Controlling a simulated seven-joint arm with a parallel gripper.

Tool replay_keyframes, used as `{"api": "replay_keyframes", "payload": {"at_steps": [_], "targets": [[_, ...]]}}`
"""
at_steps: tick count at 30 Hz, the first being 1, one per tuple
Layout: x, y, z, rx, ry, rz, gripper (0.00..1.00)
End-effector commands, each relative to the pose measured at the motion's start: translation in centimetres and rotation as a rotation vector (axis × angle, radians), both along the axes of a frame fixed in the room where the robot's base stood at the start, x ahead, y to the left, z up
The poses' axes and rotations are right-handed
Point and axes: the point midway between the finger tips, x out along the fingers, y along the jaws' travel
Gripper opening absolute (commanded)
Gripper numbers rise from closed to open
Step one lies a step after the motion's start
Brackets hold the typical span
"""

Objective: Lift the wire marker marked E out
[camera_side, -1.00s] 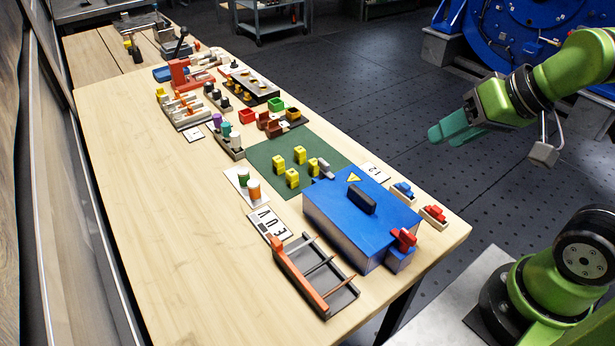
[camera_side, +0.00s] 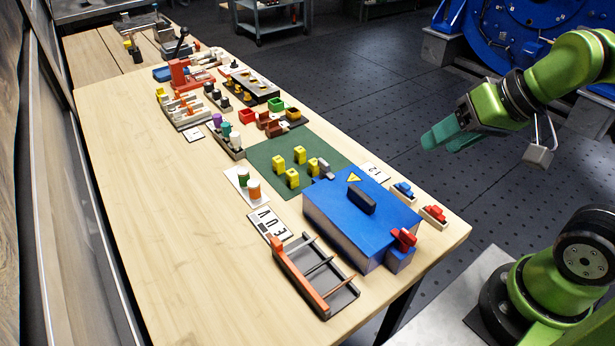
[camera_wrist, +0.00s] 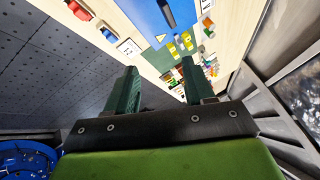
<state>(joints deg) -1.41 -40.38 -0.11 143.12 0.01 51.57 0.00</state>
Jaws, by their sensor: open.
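Several small yellow blocks (camera_side: 293,165) stand on a green mat (camera_side: 262,153) in the middle of the table. They may be the wire markers, but no letter on them can be read. In the wrist view the yellow blocks (camera_wrist: 179,45) show beyond my fingers. A white card (camera_side: 270,223) with the letters E, U and V lies on the table left of the blue box. My gripper (camera_side: 440,136) is open and empty. It hangs over the floor past the table's right edge, well apart from the blocks.
A large blue box (camera_side: 350,225) with a dark handle stands beside the mat. A black tray with an orange side (camera_side: 325,295) sits in front. Red and blue parts (camera_side: 433,215) line the right edge. The table's left side (camera_side: 150,200) is clear.

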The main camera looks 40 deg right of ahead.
Motion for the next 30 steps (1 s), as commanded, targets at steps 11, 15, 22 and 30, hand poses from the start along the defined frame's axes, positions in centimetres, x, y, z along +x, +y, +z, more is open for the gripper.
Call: {"api": "replay_keyframes", "payload": {"at_steps": [11, 15, 22, 30], "targets": [[11.2, 3.6, -1.0, -0.064, 0.208, 0.141, 0.53], [16.7, 5.4, -2.4, -0.123, 0.263, 0.190, 0.53], [25.0, 8.9, -5.9, -0.246, 0.313, 0.263, 0.53], [29.8, 10.2, -5.0, -0.322, 0.273, 0.278, 0.53]]}}
